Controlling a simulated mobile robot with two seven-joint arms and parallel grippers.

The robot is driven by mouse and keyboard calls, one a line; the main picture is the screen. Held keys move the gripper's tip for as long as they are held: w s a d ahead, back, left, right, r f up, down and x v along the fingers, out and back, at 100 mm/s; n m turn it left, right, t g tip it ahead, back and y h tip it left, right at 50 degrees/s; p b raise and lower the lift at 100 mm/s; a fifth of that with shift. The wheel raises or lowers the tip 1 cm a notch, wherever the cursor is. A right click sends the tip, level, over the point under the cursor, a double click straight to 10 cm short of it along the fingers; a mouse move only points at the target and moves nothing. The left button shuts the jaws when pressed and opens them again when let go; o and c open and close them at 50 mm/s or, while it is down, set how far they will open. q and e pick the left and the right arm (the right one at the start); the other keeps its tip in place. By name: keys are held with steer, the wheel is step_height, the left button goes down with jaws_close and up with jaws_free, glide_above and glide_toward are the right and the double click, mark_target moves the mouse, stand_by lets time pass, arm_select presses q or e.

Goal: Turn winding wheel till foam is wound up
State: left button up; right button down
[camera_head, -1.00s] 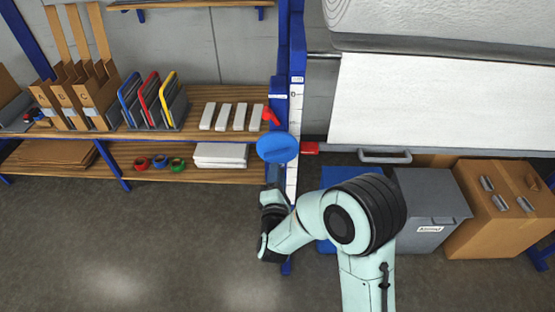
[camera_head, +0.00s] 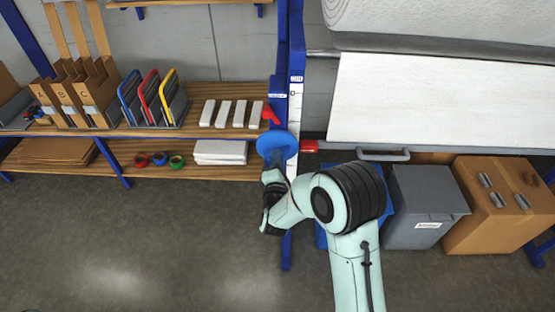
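The blue winding wheel (camera_head: 268,140) sits on the blue upright post in the middle of the head view. A white foam sheet (camera_head: 440,105) hangs down from the large roll (camera_head: 440,18) at the upper right. Its lower edge is above the grey bin. My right gripper (camera_head: 274,166) is just below the wheel, close against its lower edge. Whether it touches or grips a handle there I cannot tell. Its fingers are small and partly hidden, so open or shut is unclear. My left gripper is out of view.
A red lever (camera_head: 270,116) is above the wheel. Shelves with folders (camera_head: 152,98) and white blocks (camera_head: 240,114) stand to the left. A grey bin (camera_head: 415,200) and cardboard box (camera_head: 500,205) stand at the right. The floor at lower left is clear.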

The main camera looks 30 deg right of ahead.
arm_select(q)
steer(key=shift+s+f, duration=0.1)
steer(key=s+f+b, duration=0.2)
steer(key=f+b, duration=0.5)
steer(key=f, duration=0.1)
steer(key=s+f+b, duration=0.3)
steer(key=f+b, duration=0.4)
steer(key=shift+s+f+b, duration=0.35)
steer(key=shift+b, duration=0.05)
arm_select(e)
steer(key=m, duration=2.3)
steer(key=shift+w+a+f+m, duration=0.1)
steer(key=shift+a+m, duration=0.05)
steer(key=shift+m, duration=0.25)
steer(key=c, duration=1.1)
jaws_free()
steer(key=shift+c, duration=0.2)
